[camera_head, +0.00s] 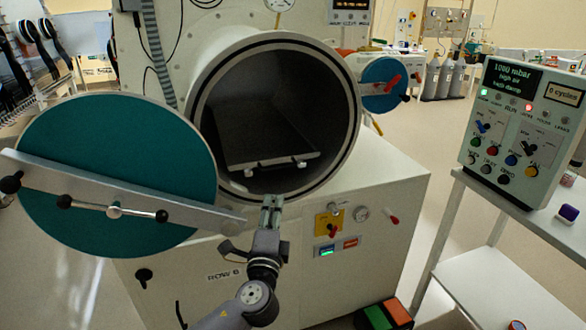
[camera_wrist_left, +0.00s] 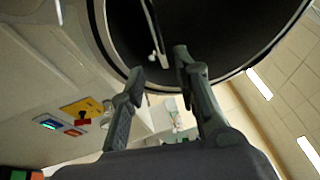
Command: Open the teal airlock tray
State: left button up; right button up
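The teal airlock door (camera_head: 110,170) is swung open to the left, with a grey bar and a knobbed handle across it. The round airlock chamber (camera_head: 342,150) stands open. A dark tray (camera_head: 262,140) lies inside it, with a pale handle bar (camera_head: 276,165) along its front edge. The tray's edge and handle (camera_wrist_left: 154,56) also show in the left wrist view. My left gripper (camera_head: 272,200) is below and in front of the chamber's lower rim, short of the handle. In the left wrist view its fingers (camera_wrist_left: 157,68) are apart, with nothing seen between them. My right gripper is not in view.
The white cabinet (camera_head: 385,190) under the chamber carries a yellow valve plate (camera_head: 328,222) and a gauge. A second, smaller blue door (camera_head: 384,82) is at the right. A control panel (camera_head: 525,125) stands on a side table. Red and green pedals (camera_head: 388,314) lie on the floor.

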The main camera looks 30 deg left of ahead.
aim_at(280, 167)
pick_arm(q)
jog(key=p+x, duration=0.2)
jog(key=x, duration=1.4)
jog(key=shift+w, duration=0.1)
jog(key=shift+c, duration=0.3)
jog(key=shift+f, duration=0.1)
jog(key=c, duration=0.4)
grip_shut()
